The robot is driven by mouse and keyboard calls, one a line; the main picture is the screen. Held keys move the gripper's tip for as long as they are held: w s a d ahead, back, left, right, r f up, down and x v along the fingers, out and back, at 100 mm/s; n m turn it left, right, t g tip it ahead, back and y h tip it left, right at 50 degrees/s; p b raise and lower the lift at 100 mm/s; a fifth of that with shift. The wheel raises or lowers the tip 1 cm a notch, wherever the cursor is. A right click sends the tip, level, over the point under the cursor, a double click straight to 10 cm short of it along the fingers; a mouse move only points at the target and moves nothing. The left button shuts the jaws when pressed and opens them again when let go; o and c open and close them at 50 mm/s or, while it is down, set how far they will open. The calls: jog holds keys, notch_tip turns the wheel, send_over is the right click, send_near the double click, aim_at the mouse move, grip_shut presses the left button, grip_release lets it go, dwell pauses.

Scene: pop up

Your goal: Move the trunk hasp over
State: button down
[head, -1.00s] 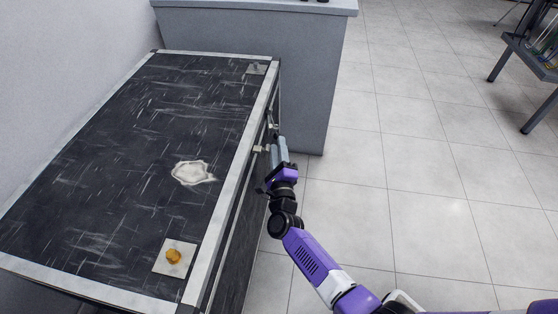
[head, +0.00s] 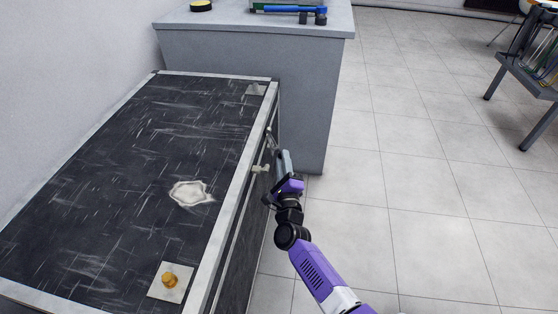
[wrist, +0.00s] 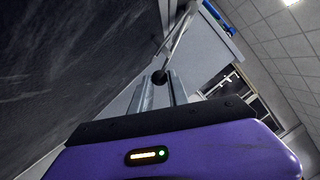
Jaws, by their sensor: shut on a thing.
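The trunk (head: 115,150) is a black, scuffed box with pale metal edging, its lid down. The hasp (head: 270,138) is a slim metal bar on its right-hand face, small in the head view. In the wrist view the bar (wrist: 179,36) ends in a dark round knob (wrist: 159,77) at my fingertips. My gripper (head: 283,160) is beside that face. It is shut on the hasp's knob end, and its two grey fingers show in the wrist view (wrist: 160,92). The exact contact is partly hidden.
A pale fitting (head: 261,168) sticks out from the trunk's front edge close to my gripper. A grey counter (head: 250,40) stands behind the trunk. A yellow knob on a plate (head: 169,281) is on the lid. The tiled floor (head: 430,170) to the right is clear.

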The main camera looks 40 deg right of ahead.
jog(key=shift+s+d+r, duration=0.15)
jog(key=shift+s+r, duration=0.05)
jog(key=shift+r, duration=0.3)
jog(key=shift+s+d+r+p, duration=0.7)
jog(key=shift+s+d+r, duration=0.15)
jog(key=shift+s+r, duration=0.15)
jog(key=shift+f, duration=0.15)
jog(key=shift+s+d+r+p, duration=0.3)
jog(key=shift+s+r+p, duration=0.15)
jog(key=shift+r, duration=0.15)
jog(key=shift+s+d+r+p, duration=0.3)
jog(key=shift+r+p, duration=0.15)
jog(key=shift+r, duration=0.3)
